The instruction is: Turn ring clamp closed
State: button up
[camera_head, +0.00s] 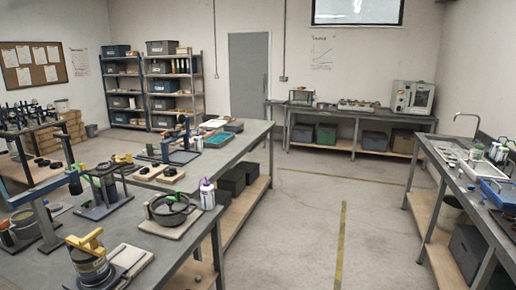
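A black round fixture with a raised rim (170,212) sits on a pale board near the right edge of the near workbench. It looks most like the ring clamp, but whether its ring is open or closed is too small to tell. A dark cylindrical fixture with a yellow lever (86,243) stands at the bench's front left and could also be a clamp. My gripper is not in view.
The long grey workbench (238,149) holds several other fixtures, including a green-handled one (97,190). A white bottle (207,196) stands beside the round fixture. Clear floor (300,220) lies right of it, up to another bench with a sink (462,165).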

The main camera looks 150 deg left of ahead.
aim_at(128, 157)
jog(key=z, duration=1.5)
jog(key=k, duration=2.85)
jog(key=z, duration=2.5)
